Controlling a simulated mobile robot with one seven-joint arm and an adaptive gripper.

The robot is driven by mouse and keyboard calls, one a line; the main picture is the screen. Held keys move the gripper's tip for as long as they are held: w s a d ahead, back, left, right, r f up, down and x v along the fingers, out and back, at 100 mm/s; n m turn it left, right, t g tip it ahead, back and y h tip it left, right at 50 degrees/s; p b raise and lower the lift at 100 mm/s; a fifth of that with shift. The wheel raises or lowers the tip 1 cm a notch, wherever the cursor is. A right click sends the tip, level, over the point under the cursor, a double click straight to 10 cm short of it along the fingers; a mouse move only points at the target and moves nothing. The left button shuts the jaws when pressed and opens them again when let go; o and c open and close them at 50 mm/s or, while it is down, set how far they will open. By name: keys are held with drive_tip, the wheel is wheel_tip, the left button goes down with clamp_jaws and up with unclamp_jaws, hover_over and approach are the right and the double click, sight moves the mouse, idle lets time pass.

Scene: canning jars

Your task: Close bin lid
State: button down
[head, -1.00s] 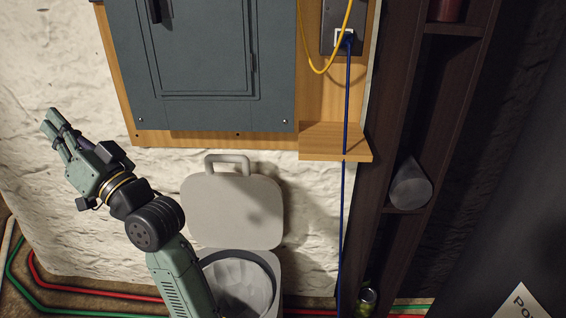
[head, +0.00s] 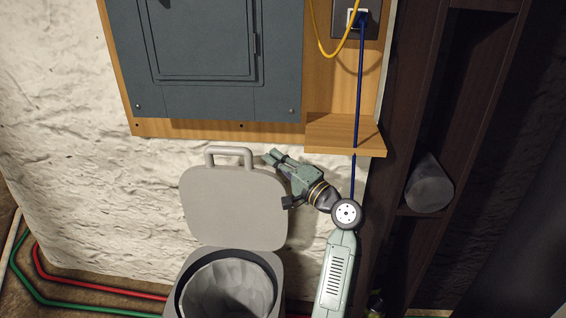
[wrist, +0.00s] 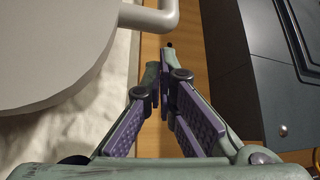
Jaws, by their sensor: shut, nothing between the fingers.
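The bin lid (head: 235,205) is a grey rounded panel with a loop handle (head: 230,153) on its top edge. It stands upright and open behind the bin (head: 186,300), whose mouth shows a pale liner (head: 228,290). My gripper (head: 270,157) is to the right of the lid's upper right corner, pointing left and up. In the wrist view, my gripper (wrist: 164,68) has its fingertips together and nothing between them. The lid (wrist: 55,45) fills the upper left there, and its handle (wrist: 152,17) is just beyond the fingertips. I cannot tell whether they touch.
A grey electrical panel (head: 210,60) on a wooden board is above the lid. A small wooden shelf (head: 345,133) juts out above my arm. A blue cable (head: 359,90) hangs behind my arm. Dark shelving (head: 405,130) stands at the right. Red and green pipes (head: 100,288) run along the floor.

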drive_tip(key=p+x, duration=0.1)
drive_tip(key=x, duration=0.4)
idle(0.3)
